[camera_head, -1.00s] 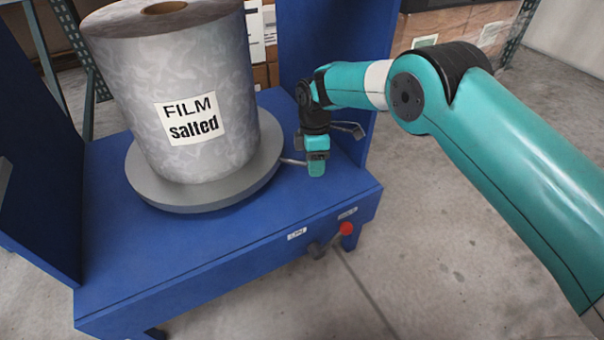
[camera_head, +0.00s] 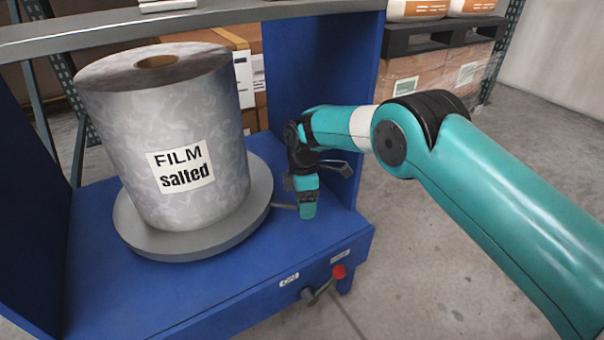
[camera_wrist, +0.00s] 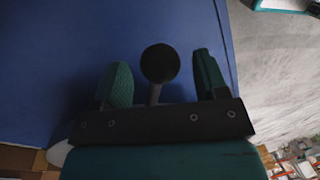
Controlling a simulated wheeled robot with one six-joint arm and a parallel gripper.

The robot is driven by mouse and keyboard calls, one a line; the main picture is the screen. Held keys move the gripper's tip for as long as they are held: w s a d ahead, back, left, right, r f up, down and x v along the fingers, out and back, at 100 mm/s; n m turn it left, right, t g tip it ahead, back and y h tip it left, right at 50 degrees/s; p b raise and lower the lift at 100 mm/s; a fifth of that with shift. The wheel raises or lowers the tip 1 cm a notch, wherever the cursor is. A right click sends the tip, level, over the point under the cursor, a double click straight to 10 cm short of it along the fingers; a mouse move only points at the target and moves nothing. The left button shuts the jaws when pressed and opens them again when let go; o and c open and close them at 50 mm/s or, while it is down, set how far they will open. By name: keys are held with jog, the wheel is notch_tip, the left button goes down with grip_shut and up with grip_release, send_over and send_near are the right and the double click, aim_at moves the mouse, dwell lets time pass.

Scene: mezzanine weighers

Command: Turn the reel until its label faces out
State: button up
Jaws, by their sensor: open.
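The reel (camera_head: 200,120) is a grey patterned roll standing upright on a round grey turntable (camera_head: 190,243). Its white label (camera_head: 181,165), reading "FILM salted", faces the front, slightly to the right. A thin rod (camera_head: 285,206) sticks out from the turntable's right side toward my gripper (camera_head: 307,208), which points down beside the turntable. In the wrist view my gripper (camera_wrist: 162,80) is open, with a dark round knob (camera_wrist: 160,63) on a rod between its fingers. I see a gap on both sides of the knob. The rod's outer end is hidden in the head view.
The turntable sits in a blue frame (camera_head: 250,275) with side walls and a grey top bar (camera_head: 190,20). A red-knobbed lever (camera_head: 338,271) is on its front edge. Wrapped boxes (camera_head: 440,75) stand behind. The floor at right is clear.

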notch_tip(320, 180, up, 16)
jog(key=w+p, duration=0.3)
jog(key=p, duration=0.4)
jog(key=shift+a+p, duration=0.35)
jog(key=shift+a, duration=0.05)
